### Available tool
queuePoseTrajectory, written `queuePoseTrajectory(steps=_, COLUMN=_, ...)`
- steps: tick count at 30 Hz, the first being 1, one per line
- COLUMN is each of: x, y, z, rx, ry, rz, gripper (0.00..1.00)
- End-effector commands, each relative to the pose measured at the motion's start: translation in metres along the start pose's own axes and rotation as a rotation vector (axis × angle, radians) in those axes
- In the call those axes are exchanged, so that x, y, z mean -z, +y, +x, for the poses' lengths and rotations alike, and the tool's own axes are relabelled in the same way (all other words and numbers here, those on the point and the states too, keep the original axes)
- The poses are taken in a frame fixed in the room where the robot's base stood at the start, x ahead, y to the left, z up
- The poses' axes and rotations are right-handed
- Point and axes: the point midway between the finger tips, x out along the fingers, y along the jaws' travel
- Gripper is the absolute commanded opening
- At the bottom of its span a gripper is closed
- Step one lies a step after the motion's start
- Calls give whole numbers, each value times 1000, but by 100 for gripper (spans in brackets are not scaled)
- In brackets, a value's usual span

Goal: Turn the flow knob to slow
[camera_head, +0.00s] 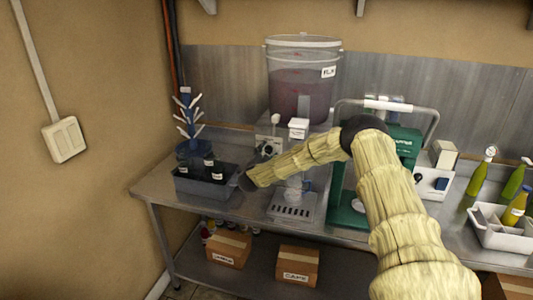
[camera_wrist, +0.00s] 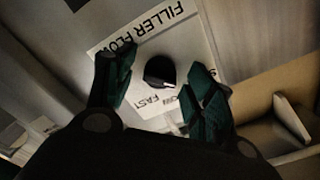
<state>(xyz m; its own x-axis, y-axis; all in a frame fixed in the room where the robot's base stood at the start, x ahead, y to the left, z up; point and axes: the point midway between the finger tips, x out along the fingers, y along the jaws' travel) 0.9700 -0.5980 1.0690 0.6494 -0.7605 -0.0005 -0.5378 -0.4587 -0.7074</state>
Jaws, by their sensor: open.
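The flow knob (camera_wrist: 158,70) is round and black with a pale pointer mark on its lower right side. It sits on a white panel (camera_wrist: 180,45) lettered "FILLER FLOW", seen upside down. "FAST" is readable below the knob; another word beside it is mostly hidden by the right finger. My gripper (camera_wrist: 157,62) is open, its green-black fingers on either side of the knob with visible gaps.
A bucket of dark red liquid (camera_head: 300,85) stands above the panel. A grey crate of bottles (camera_head: 205,190) is to the left. A green bench machine (camera_head: 405,140) and several green bottles (camera_head: 480,175) are to the right. Cardboard boxes (camera_head: 298,266) sit on the lower shelf.

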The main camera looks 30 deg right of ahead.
Motion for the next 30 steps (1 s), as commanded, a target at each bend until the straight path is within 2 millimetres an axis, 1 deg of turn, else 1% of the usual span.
queuePoseTrajectory(steps=4, x=0, y=0, z=0, rx=0, ry=0, rz=0, gripper=54)
queuePoseTrajectory(steps=5, x=0, y=0, z=0, rx=0, ry=0, rz=0, gripper=52)
queuePoseTrajectory(steps=6, x=0, y=0, z=0, rx=0, ry=0, rz=0, gripper=45)
queuePoseTrajectory(steps=11, x=0, y=0, z=0, rx=0, ry=0, rz=0, gripper=16)
queuePoseTrajectory(steps=12, x=0, y=0, z=0, rx=0, ry=0, rz=0, gripper=8)
queuePoseTrajectory(steps=23, x=-2, y=3, z=0, rx=-1, ry=0, rz=30, gripper=8)
queuePoseTrajectory(steps=30, x=-4, y=6, z=0, rx=-2, ry=1, rz=130, gripper=8)
